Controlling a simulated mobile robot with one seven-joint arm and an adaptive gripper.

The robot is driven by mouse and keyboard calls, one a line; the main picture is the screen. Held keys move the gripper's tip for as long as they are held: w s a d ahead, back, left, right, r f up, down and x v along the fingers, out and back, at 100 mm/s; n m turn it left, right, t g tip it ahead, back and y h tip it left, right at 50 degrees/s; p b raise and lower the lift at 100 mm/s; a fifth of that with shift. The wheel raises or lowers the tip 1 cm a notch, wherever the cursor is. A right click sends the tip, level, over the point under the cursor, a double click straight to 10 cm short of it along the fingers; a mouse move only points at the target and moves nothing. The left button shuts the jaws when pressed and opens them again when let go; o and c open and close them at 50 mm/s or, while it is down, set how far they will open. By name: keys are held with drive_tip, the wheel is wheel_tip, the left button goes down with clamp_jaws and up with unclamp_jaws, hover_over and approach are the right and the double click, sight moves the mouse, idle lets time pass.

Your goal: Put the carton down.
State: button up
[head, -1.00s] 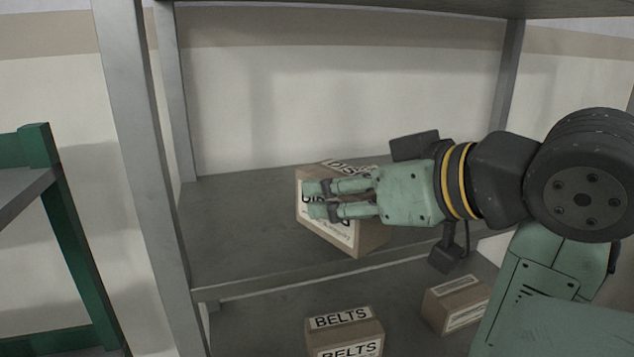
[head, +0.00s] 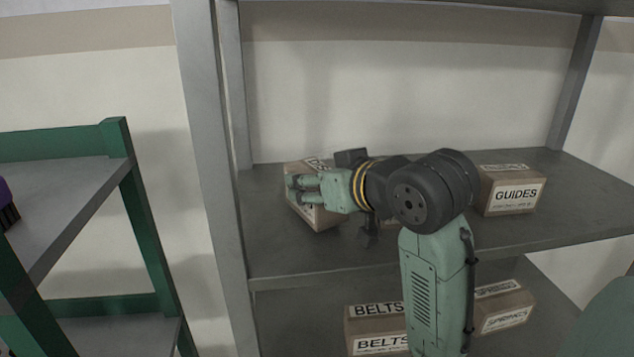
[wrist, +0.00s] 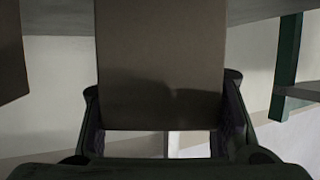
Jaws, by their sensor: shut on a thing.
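The carton (head: 327,219) is brown with a white label, and most of its front is hidden behind my fingers. My gripper (head: 292,188) reaches in from the right and is shut on it. The carton is at the left part of the middle shelf (head: 290,254); I cannot tell whether its underside touches the shelf. In the wrist view the carton (wrist: 160,65) fills the space between my two fingers.
A GUIDES carton (head: 514,197) stands to the right on the same shelf. A BELTS carton (head: 375,330) and another carton (head: 505,308) sit on the shelf below. A grey upright (head: 208,160) is close on the left, with a green rack (head: 148,230) beyond it.

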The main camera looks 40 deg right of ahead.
drive_tip(key=shift+f, duration=0.65)
drive_tip(key=shift+f, duration=0.15)
drive_tip(key=o, duration=1.3)
drive_tip(key=shift+c, duration=0.2)
drive_tip(key=shift+r, duration=0.25)
drive_tip(key=shift+s, duration=0.4)
drive_tip(key=b+v, duration=0.3)
drive_tip(key=v, duration=0.8)
drive_tip(key=shift+r, duration=0.15)
